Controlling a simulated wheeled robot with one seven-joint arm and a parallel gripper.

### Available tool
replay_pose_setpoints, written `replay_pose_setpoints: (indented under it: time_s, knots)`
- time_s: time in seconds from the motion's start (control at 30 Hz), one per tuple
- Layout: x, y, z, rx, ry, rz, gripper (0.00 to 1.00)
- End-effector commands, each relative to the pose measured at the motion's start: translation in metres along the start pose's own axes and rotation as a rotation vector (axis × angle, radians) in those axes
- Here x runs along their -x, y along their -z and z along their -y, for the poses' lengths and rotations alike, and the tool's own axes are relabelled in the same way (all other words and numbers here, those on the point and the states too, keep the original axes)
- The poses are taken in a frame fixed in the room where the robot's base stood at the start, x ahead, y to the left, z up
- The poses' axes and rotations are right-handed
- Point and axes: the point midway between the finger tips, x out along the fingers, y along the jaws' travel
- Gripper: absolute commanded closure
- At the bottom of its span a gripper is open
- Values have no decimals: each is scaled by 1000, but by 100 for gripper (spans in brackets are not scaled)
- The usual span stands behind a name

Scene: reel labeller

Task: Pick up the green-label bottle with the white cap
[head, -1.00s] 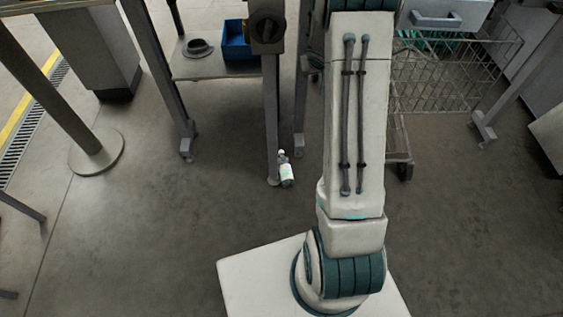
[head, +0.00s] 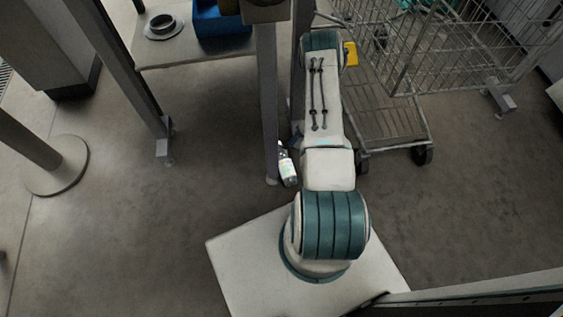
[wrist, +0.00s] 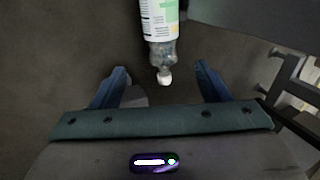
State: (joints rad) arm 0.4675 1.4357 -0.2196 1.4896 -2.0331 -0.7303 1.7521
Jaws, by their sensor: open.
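The bottle (head: 287,167) lies on the floor in the head view, beside the foot of a table leg and left of my arm. In the wrist view the bottle (wrist: 162,45) is clear plastic with a white and green label and a white cap (wrist: 164,78). Its cap end points toward my gripper (wrist: 163,78). The two blue fingers are apart, one to each side of the cap, with nothing held. I cannot tell how far the fingers are above the bottle. The bottle's far end is cut off by the top of the wrist view.
The table leg (head: 267,110) stands close to the bottle. A wire cart (head: 385,110) is right of my arm. A shelf (head: 190,50) with a blue bin (head: 220,28) and a dark round part (head: 165,27) is at upper left. A round post base (head: 70,170) stands left; floor between is clear.

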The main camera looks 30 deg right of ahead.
Motion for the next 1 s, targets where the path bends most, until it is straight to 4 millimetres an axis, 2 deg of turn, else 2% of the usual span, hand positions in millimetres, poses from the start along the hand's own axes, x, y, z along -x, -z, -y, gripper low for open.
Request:
replay_pose_setpoints:
  time_s: [0.1, 0.4, 0.73, 1.0]
  knots:
    - [-16, -7, -4, -9, 10, 17, 31]
    - [-74, -8, -3, -7, 10, 17, 31]
    - [-101, -10, -1, -6, 9, 16, 31]
    - [-138, -16, 2, -4, 9, 16, 31]
